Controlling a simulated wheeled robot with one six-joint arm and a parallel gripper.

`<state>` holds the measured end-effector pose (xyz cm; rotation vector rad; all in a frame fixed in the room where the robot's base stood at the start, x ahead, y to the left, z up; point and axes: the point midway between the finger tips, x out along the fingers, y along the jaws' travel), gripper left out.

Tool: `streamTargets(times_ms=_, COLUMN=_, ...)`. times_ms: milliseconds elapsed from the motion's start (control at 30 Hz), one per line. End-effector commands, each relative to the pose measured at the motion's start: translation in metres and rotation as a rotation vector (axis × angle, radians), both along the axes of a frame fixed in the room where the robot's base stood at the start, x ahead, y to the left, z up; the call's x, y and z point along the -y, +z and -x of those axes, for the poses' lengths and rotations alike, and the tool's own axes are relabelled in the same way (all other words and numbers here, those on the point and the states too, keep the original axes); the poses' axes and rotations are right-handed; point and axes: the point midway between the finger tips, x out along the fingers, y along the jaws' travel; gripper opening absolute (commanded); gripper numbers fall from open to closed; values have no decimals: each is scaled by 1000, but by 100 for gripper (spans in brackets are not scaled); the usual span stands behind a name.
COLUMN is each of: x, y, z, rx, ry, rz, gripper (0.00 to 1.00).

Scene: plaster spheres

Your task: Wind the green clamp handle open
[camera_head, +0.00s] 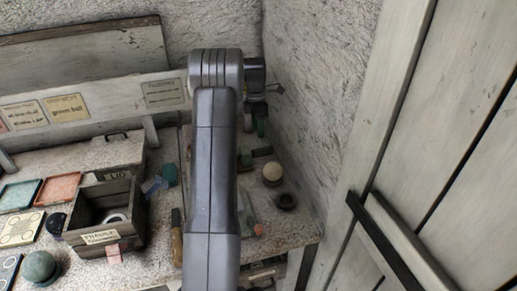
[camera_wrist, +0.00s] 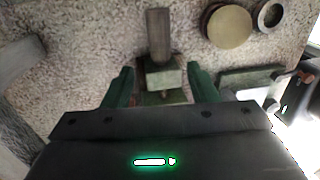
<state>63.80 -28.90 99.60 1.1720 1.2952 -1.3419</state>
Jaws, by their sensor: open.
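In the wrist view my gripper (camera_wrist: 160,76) is open, with one dark green finger on each side. A pale greenish block (camera_wrist: 165,76) with a brown-grey cylinder (camera_wrist: 158,35) beyond it shows between the fingers, with a gap on both sides. I cannot tell whether this is part of the clamp. A grey-green bar (camera_wrist: 250,80) with metal ends lies to the right, with a small green piece (camera_wrist: 270,104) below it. I cannot clearly make out the green clamp handle. In the head view my arm hides most of the gripper and the bench below it.
An open dark box (camera_head: 137,217), colour trays (camera_head: 60,188) and a green ball (camera_head: 41,266) are at left. A rough wall (camera_head: 320,90) and plank door (camera_head: 470,150) bound the right.

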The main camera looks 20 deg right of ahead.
Motion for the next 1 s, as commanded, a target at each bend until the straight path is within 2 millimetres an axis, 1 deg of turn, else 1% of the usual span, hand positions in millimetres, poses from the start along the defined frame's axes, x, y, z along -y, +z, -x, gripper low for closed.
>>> streamTargets(times_ms=33, x=0, y=-11, z=3, rx=-5, ry=0, rz=-2, gripper=53)
streamTargets(times_ms=200, x=-1, y=-47, z=8, rx=-4, ry=-1, rz=-2, gripper=53)
streamTargets(times_ms=400, x=-1, y=-79, z=12, rx=-3, ry=-1, rz=-1, gripper=53)
streamTargets(times_ms=600, x=-1, y=-93, z=14, rx=0, ry=-1, rz=0, gripper=53)
streamTargets(times_ms=867, x=-1, y=-95, z=14, rx=1, ry=-2, rz=0, gripper=53)
streamTargets(times_ms=900, x=-1, y=-95, z=14, rx=1, ry=-2, rz=0, gripper=51)
streamTargets(times_ms=967, x=-1, y=-95, z=14, rx=1, ry=-2, rz=0, gripper=39)
streamTargets(times_ms=1000, x=-1, y=-95, z=14, rx=1, ry=-2, rz=0, gripper=32)
